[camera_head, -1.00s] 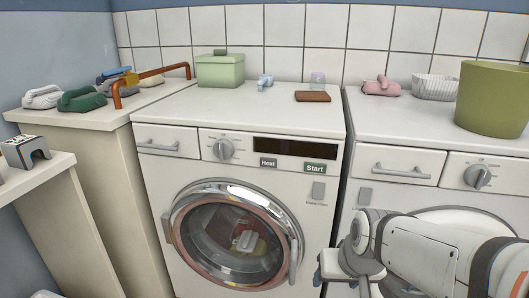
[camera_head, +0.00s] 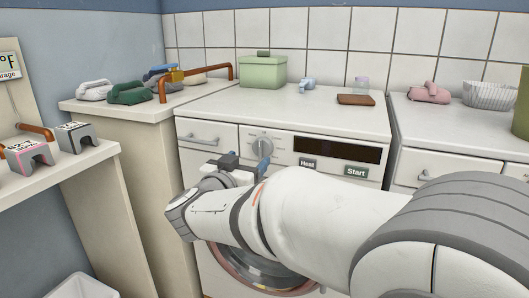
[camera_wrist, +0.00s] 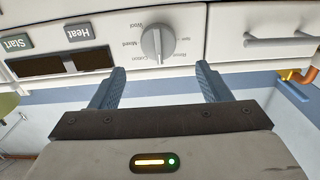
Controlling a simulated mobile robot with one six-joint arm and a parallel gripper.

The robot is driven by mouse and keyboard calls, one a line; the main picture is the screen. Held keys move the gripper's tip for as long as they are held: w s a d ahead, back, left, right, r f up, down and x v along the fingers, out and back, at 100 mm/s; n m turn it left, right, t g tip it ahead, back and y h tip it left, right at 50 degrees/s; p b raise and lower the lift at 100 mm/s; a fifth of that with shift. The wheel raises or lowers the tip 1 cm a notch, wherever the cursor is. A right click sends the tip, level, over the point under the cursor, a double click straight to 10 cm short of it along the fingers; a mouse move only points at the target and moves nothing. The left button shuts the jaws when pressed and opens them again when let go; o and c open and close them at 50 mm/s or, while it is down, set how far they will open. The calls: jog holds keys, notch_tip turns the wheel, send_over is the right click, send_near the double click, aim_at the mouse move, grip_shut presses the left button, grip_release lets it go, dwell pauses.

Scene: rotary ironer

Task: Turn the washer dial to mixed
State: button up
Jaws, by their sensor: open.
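The washer dial (camera_head: 264,145) is a round grey knob on the white front-loading machine (camera_head: 390,130), left of its dark display. In the wrist view, the dial (camera_wrist: 158,42) appears upside down, with labels around it, including "Wool", "Mixed" and "Cotton". Its exact setting is hard to tell. My gripper (camera_head: 246,164) is in front of the panel, just below the dial in the head view. In the wrist view, my gripper (camera_wrist: 160,70) is open, its two blue fingers spread wide and the dial between and beyond them. No contact shows. My arm hides much of the round door.
The Heat button (camera_head: 308,163) and Start button (camera_head: 356,171) are right of the dial. A drawer handle (camera_head: 202,140) is to its left. A green box (camera_head: 262,72) and a brown block (camera_head: 356,100) stand on top. A second machine (camera_head: 460,125) is at right.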

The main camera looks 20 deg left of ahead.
aim_at(260, 148)
jog(key=w, duration=0.2)
jog(key=w+b, duration=0.1)
jog(key=w, duration=0.2)
jog(key=w+b, duration=0.1)
jog(key=w, duration=0.1)
jog(key=shift+w+d, duration=0.3)
jog(key=shift+c, duration=0.4)
jog(key=c, duration=0.9)
jog(key=shift+o, duration=0.3)
jog(key=shift+d, duration=0.3)
jog(key=shift+a, duration=0.2)
jog(key=shift+c, duration=0.2)
